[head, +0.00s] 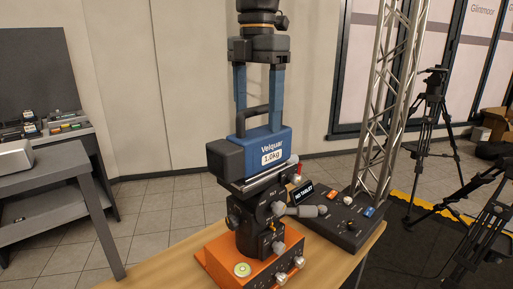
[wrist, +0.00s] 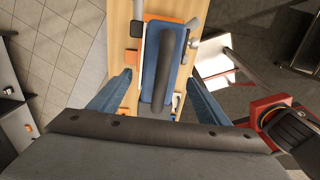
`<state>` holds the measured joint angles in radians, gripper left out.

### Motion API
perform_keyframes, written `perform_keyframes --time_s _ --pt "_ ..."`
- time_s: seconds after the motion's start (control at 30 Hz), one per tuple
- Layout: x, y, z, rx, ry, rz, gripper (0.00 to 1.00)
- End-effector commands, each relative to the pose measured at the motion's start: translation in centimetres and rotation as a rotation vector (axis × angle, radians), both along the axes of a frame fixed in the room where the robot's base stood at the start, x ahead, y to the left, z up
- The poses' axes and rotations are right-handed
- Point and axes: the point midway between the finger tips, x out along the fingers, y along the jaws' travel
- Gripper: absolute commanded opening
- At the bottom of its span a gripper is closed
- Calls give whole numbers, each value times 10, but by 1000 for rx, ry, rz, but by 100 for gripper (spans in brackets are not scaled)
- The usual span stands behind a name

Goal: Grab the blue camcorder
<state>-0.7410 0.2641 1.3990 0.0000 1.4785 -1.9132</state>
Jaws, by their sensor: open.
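The blue camcorder (head: 265,150) has a dark handle on top, a dark lens block at its left end and a label reading "Velquar 1.0kg". It sits on a dark tilting head on an orange base (head: 240,262) on the wooden table. My gripper (head: 258,134) points down from above with its blue fingers apart on either side of the handle. In the wrist view the camcorder (wrist: 154,84) and its dark handle lie between the two open fingers (wrist: 157,84). I cannot tell whether a finger touches the body.
A dark control panel (head: 345,226) with buttons and a "NO TABLET" sign stands right of the orange base. A metal truss (head: 383,105) rises behind it. Tripods (head: 430,105) stand at the right. A grey table (head: 50,185) stands at the left, with clear floor between.

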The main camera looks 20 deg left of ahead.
Motion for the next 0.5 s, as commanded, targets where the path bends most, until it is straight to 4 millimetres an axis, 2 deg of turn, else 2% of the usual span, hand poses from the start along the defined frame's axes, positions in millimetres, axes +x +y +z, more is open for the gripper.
perform_keyframes --time_s 0.3,0.5 --pt "-2 0 -41 -2 2 2 70" --pt "-2 1 -52 0 0 4 70"
